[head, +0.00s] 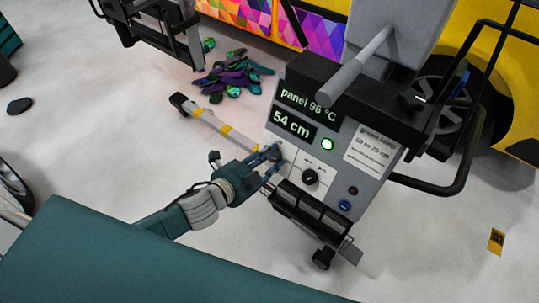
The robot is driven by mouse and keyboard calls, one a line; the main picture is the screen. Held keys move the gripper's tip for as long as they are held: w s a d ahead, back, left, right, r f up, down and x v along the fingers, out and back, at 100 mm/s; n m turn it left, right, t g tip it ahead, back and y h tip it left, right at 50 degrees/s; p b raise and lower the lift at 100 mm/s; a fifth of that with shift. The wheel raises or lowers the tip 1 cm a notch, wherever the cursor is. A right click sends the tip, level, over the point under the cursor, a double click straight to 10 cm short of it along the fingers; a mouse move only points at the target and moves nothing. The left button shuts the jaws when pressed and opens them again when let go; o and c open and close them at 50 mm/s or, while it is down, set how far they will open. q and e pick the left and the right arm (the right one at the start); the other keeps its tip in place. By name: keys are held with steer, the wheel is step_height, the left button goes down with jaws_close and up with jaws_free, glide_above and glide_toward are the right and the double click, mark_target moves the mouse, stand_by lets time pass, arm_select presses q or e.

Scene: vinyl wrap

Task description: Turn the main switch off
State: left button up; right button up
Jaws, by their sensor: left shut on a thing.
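A grey control box (360,120) stands on a wheeled cart, its displays reading "panel 96 °C" and "54 cm". A round lamp (327,144) on its face glows green. My left gripper (275,160) reaches the lower left of this face, its fingers shut on a small part there that looks like the main switch. The fingers mostly hide that part, so I cannot tell its position. A black knob (310,177) sits just right of the fingers, apart from them. My right gripper is not in view.
A blue button (345,205) and a dark red one (353,190) are lower right on the box. A yellow-banded bar (227,133) passes behind my gripper. Dark wrap scraps (232,77) lie on the floor. A yellow vehicle (515,100) with a colourful wrap stands behind.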

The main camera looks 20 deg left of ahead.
arm_select(q)
steer(key=n+p, duration=0.2)
steer(key=n, duration=0.1)
steer(key=shift+r+n, duration=0.1)
steer(key=shift+n, duration=0.3)
steer(key=n+p, duration=0.3)
steer(key=n, duration=0.1)
steer(key=shift+s+n, duration=0.1)
steer(key=shift+n, duration=0.2)
steer(key=n+p, duration=0.3)
steer(key=n, duration=0.1)
steer(key=shift+n+p, duration=0.7)
steer(key=shift+n, duration=0.8)
